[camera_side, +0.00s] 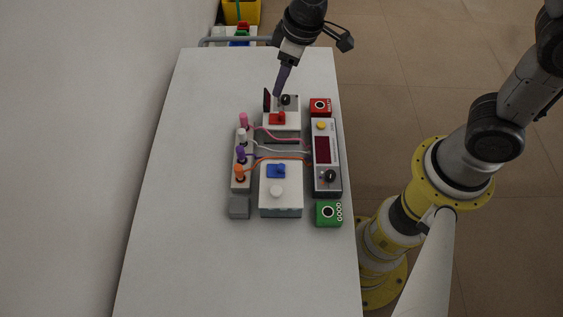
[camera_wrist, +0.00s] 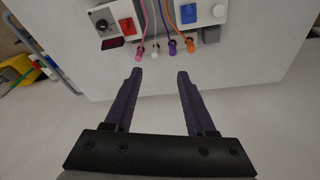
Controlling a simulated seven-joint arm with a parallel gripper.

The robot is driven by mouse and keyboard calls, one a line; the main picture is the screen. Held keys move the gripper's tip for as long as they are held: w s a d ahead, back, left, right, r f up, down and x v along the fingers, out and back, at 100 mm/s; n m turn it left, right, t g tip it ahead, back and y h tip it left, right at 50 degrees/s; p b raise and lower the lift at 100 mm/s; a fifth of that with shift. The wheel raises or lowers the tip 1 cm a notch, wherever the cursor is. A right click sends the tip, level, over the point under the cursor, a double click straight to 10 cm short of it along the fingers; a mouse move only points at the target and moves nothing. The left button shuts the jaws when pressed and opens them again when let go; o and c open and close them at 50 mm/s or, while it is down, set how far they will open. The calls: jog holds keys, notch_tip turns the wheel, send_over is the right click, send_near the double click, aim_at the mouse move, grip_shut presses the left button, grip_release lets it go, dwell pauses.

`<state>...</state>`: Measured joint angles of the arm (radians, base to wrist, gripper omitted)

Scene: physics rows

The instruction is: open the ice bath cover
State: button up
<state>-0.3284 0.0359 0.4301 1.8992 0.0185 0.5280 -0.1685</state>
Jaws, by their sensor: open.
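The ice bath looks to be the white box (camera_side: 281,203) with a blue block (camera_side: 276,171) and a round white knob (camera_side: 276,191) on top. Its top looks closed. In the wrist view the white knob (camera_wrist: 220,10) and blue block (camera_wrist: 188,13) show at the upper edge, with the box partly cut off. My gripper (camera_side: 277,94) is above the far end of the bench, near the box with the red block and well apart from the white knob. In the wrist view my gripper (camera_wrist: 159,74) has its two dark fingers spread, with nothing between them.
A box with a red block (camera_side: 277,118) and black knob stands at the far end. Coloured plugs (camera_side: 239,154) with cables run left of centre. A meter (camera_side: 325,130), red BAD-side box (camera_side: 320,106) and green GOOD box (camera_side: 328,213) line the right. The near bench (camera_side: 235,270) is clear.

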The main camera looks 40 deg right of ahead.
aim_at(282, 166)
jog(key=s+a+f+g, duration=0.1)
jog(key=f, duration=0.7)
jog(key=s+a+f+n+g, duration=0.1)
jog(key=a+f, duration=0.1)
jog(key=f, duration=0.6)
jog(key=s+a+f, duration=0.1)
jog(key=s+f, duration=0.1)
jog(key=f, duration=0.7)
jog(key=shift+a+n+g+h, duration=0.3)
jog(key=shift+g+h, duration=0.1)
grip_shut()
jog(key=shift+s, duration=0.1)
